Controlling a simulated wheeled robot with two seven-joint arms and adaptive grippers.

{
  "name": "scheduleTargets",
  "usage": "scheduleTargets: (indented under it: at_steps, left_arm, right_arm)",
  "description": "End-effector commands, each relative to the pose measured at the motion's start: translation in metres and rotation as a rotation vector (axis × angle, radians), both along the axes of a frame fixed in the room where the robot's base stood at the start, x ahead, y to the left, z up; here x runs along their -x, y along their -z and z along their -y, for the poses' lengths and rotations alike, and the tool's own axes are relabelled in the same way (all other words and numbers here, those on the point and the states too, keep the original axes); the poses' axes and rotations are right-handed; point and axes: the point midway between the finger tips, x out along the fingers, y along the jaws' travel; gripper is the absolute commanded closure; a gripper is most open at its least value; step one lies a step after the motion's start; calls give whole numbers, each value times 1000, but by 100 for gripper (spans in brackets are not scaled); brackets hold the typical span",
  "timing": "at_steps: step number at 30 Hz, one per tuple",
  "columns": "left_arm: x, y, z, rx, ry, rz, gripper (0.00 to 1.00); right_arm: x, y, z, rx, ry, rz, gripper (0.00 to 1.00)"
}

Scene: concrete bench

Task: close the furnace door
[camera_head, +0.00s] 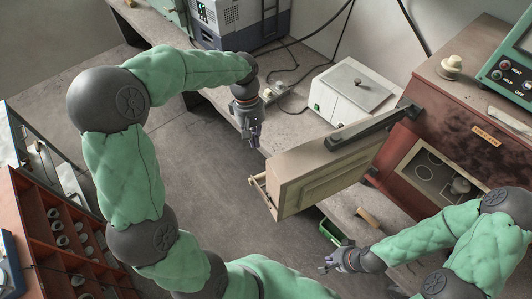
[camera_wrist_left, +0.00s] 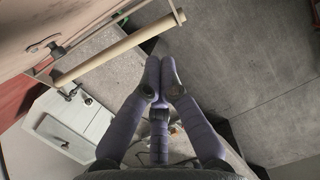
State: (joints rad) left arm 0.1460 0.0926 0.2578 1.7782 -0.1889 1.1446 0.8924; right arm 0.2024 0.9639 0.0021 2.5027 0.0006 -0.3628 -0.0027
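The furnace (camera_head: 432,108) is a rust-red box at the right of the head view. Its door (camera_head: 325,178), a thick cream panel, stands wide open, swung out from the front past the bench edge. The door's bar handle (camera_head: 262,192) is on its left end; in the left wrist view the pale bar (camera_wrist_left: 120,46) crosses the upper left. My left gripper (camera_head: 254,140) points down, just above and left of the door, apart from the handle. Its fingers (camera_wrist_left: 160,68) are drawn together with nothing held. My right gripper (camera_head: 328,265) is low, below the door; its fingers are too small to judge.
A white box (camera_head: 350,92) with a grey lid stands on the bench behind the door. A green tray (camera_head: 333,232) and a wooden-handled tool (camera_head: 368,217) lie below the furnace opening. A red rack (camera_head: 55,240) stands at left. The floor (camera_head: 215,180) left of the door is clear.

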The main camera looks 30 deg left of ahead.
Motion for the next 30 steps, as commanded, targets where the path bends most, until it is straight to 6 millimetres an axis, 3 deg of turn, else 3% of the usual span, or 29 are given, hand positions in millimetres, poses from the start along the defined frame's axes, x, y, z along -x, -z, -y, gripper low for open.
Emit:
scheduleTargets:
  at_steps: [17,24,30]
  left_arm:
    - [16,94,19,1,1,-4,100]
    - [33,94,43,0,3,1,100]
    - [39,94,50,1,1,0,100]
  right_arm:
    - [1,12,0,0,0,-1,100]
    - [1,12,0,0,0,-1,100]
    - [1,12,0,0,0,-1,100]
